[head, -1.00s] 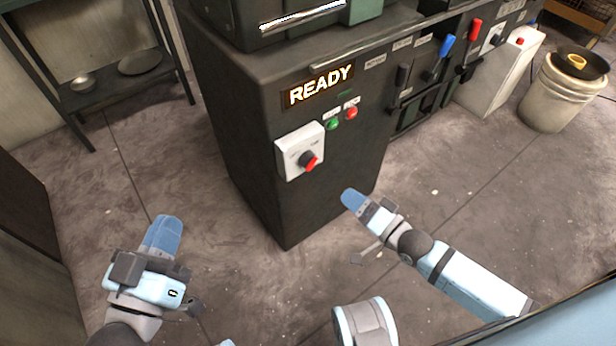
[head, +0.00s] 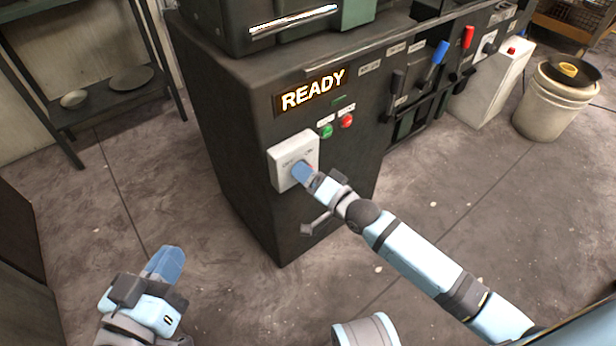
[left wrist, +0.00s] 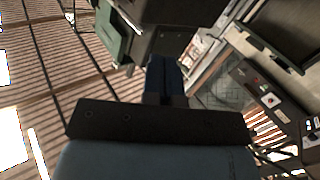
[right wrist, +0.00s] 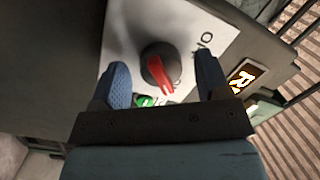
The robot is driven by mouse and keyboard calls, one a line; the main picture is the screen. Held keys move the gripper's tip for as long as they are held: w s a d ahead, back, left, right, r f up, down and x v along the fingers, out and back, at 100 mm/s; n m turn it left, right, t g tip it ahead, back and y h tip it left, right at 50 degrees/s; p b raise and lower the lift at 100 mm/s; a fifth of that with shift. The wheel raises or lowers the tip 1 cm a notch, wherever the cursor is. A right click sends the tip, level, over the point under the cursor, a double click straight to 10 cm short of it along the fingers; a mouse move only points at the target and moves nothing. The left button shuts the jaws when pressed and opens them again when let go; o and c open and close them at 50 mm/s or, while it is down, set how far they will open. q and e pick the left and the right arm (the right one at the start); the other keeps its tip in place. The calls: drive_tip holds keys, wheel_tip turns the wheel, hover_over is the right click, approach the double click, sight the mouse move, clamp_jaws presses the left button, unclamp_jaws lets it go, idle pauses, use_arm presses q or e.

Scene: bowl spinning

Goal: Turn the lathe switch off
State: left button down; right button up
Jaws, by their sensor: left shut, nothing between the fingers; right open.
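The lathe switch is a white box (head: 283,163) on the front of the dark machine cabinet (head: 240,170). Its round black knob with a red pointer (right wrist: 160,68) shows in the right wrist view, between the two blue fingers. In the head view my right gripper (head: 303,172) covers the knob. My right gripper (right wrist: 163,82) is open, one finger on each side of the knob; whether either finger touches it I cannot tell. My left gripper (head: 166,262) is shut and empty, low over the floor at the left; its closed fingers also show in the left wrist view (left wrist: 165,78).
Green (head: 327,131) and red (head: 347,121) buttons sit above the switch, below a lit READY display (head: 312,90). Blue (head: 440,52) and red (head: 468,37) levers are to the right. A bucket (head: 552,108) stands far right, a shelf (head: 110,95) at left. Floor between is clear.

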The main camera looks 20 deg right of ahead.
drive_tip(key=c, duration=0.9)
use_arm(q)
wheel_tip(320, 180, up, 9)
drive_tip(key=a+n+t+p, duration=0.1)
drive_tip(key=t+p, duration=0.2)
drive_tip(key=p, duration=0.5)
drive_tip(key=s+a+f+g+y+p, duration=0.1)
drive_tip(key=a+f+g+y+p, duration=0.1)
drive_tip(key=f, duration=0.4)
drive_tip(key=s+a+f+g+y+p, duration=0.1)
drive_tip(key=a+f+g+y+p, duration=0.2)
drive_tip(key=f+p, duration=0.2)
drive_tip(key=shift+s+a+f+g+p, duration=0.2)
drive_tip(key=shift+s+f+g+p, duration=0.15)
drive_tip(key=shift+p, duration=0.5)
use_arm(e)
drive_tip(key=shift+d+r+n+h, duration=0.1)
drive_tip(key=shift+n+h, duration=0.55)
drive_tip(key=shift+n, duration=3.45)
drive_tip(key=shift+n+h, duration=0.65)
drive_tip(key=shift+n, duration=3.45)
